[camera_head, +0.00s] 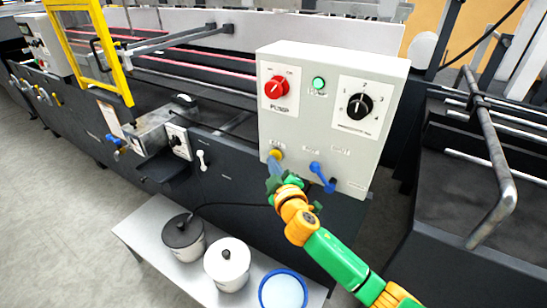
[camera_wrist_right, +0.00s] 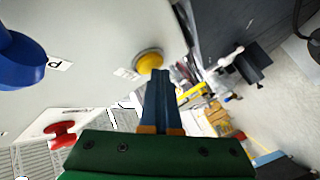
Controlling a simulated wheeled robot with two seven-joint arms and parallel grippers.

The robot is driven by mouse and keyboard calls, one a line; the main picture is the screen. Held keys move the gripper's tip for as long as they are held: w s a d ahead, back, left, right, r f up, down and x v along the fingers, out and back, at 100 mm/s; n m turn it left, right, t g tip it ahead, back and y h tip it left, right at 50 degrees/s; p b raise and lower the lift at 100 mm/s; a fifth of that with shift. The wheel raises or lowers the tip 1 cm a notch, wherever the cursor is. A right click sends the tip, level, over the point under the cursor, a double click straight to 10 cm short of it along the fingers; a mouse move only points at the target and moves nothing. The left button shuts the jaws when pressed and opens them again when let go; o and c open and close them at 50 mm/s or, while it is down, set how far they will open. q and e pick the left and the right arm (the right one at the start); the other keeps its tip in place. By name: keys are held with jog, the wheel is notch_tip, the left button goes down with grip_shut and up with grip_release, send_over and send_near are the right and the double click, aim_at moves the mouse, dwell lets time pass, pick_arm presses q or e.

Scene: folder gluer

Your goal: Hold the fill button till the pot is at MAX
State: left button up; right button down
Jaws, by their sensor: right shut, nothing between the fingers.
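The yellow fill button (camera_head: 276,154) sits at the lower left of the light grey control box (camera_head: 300,120); it also shows in the right wrist view (camera_wrist_right: 149,61). My right gripper (camera_head: 273,168) is shut and empty, its fingertips right at the button; whether they touch it or press it in, I cannot tell. In the right wrist view the shut fingers (camera_wrist_right: 160,78) end just below the button. A small metal unit (camera_head: 150,130) on the machine may be the pot; no level or MAX mark is readable. My left gripper is not in view.
The box also carries a red knob (camera_head: 276,87), a green lamp (camera_head: 319,83), a black dial (camera_head: 359,106) and a blue lever (camera_head: 322,177) close right of my gripper. Below, a bench (camera_head: 150,240) holds two lidded pots and a blue-rimmed container (camera_head: 284,290).

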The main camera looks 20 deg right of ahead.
dwell(0.8)
jog(key=shift+s+a, duration=0.55)
jog(key=shift+a, duration=0.1)
jog(key=s+a, duration=0.1)
jog(key=a, duration=0.1)
jog(key=s+a, duration=0.2)
jog(key=shift+p, duration=0.3)
